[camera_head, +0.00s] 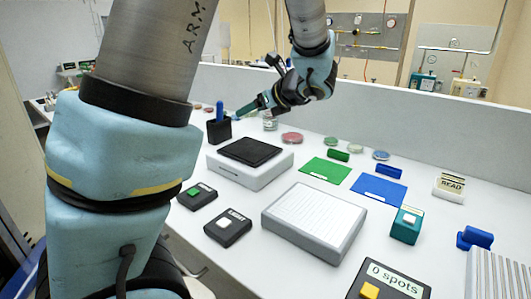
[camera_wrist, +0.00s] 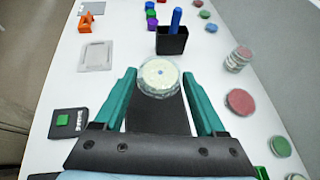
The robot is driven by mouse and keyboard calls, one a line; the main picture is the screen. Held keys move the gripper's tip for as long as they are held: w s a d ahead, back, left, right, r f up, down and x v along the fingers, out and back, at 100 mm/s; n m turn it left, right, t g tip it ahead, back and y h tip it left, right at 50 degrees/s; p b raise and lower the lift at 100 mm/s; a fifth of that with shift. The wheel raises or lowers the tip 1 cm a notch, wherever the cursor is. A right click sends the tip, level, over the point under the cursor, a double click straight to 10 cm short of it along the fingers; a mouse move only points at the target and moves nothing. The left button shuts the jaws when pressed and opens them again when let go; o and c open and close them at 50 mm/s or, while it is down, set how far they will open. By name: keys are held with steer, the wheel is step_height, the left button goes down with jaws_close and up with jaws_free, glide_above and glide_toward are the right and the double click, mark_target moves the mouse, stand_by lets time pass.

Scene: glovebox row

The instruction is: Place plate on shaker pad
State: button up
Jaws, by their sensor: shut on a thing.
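The shaker pad (camera_head: 250,151) is a black square on top of a white box in the head view. In the wrist view the dark pad (camera_wrist: 158,113) shows below and behind the plate, between the fingers. In the head view my gripper (camera_head: 246,109) is above and beyond the pad, and I cannot make out the plate clearly there. The height gap between plate and pad is hard to tell.
A black holder with a blue pen (camera_wrist: 172,40) stands just beyond the plate. Stacked dishes (camera_wrist: 238,59) and a red dish (camera_wrist: 240,102) lie to the right. A green-button box (camera_head: 197,196) and a LIGHT box (camera_head: 228,227) stand in front of the shaker.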

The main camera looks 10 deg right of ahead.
step_height(320, 180, down, 10)
steer(key=shift+r+p, duration=0.15)
steer(key=shift+p, duration=0.15)
steer(key=shift+f, duration=0.2)
steer(key=o, duration=1.3)
steer(key=shift+r, duration=0.2)
steer(key=b+v, duration=0.1)
steer(key=v, duration=1.1)
